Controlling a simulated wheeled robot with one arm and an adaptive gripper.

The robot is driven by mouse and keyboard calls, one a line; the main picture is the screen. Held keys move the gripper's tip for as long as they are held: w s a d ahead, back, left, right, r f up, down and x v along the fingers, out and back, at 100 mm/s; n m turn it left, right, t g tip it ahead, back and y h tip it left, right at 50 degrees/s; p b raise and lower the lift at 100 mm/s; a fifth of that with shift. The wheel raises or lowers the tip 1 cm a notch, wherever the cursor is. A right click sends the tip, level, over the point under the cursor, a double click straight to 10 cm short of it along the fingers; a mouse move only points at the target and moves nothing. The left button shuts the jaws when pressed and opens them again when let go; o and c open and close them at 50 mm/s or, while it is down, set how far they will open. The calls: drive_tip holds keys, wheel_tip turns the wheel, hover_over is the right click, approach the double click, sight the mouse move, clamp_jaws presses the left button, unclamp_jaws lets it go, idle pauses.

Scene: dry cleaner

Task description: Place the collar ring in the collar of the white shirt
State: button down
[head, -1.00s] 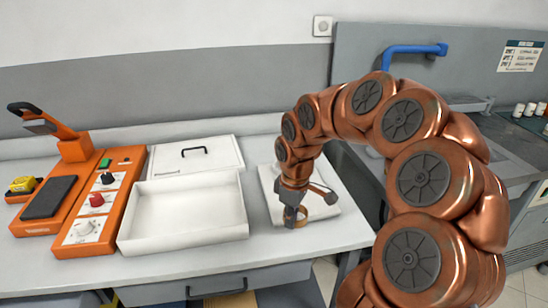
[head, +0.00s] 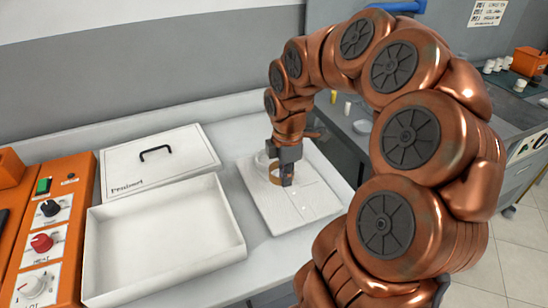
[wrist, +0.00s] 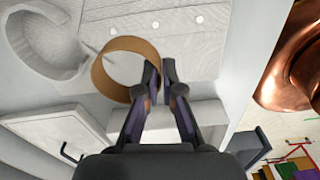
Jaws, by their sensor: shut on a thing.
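The white shirt (head: 312,203) lies folded flat on the table, its buttons showing as small dots. Its round open collar (wrist: 40,42) is at upper left in the wrist view. My gripper (head: 288,182) is above the shirt, fingers pointing down, shut on the brown collar ring (head: 273,180). In the wrist view my fingertips (wrist: 160,68) pinch the right side of the ring (wrist: 103,75). There the ring appears right of the collar, apart from it. I cannot tell its exact height over the shirt. My gripper hides part of the collar in the head view.
An open white box (head: 165,240) stands left of the shirt, with its handled lid (head: 160,165) behind. An orange control panel (head: 45,235) is at far left. A sink (head: 350,120) lies behind right. My own arm covers the right side.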

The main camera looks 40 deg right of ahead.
drive_tip(key=w+d+p, duration=0.1)
drive_tip(key=w, duration=0.2)
drive_tip(key=w+d+p, duration=0.1)
drive_tip(key=w+d, duration=0.1)
drive_tip(key=w, duration=0.2)
drive_tip(key=w+d+f+p, duration=0.1)
drive_tip(key=w+d, duration=0.1)
drive_tip(key=w, duration=0.1)
drive_tip(key=shift+w, duration=0.15)
drive_tip(key=shift+f+p, duration=0.7)
drive_tip(key=shift+f, duration=1.1)
drive_tip(key=shift+f, duration=0.15)
drive_tip(key=c, duration=1.3)
unclamp_jaws()
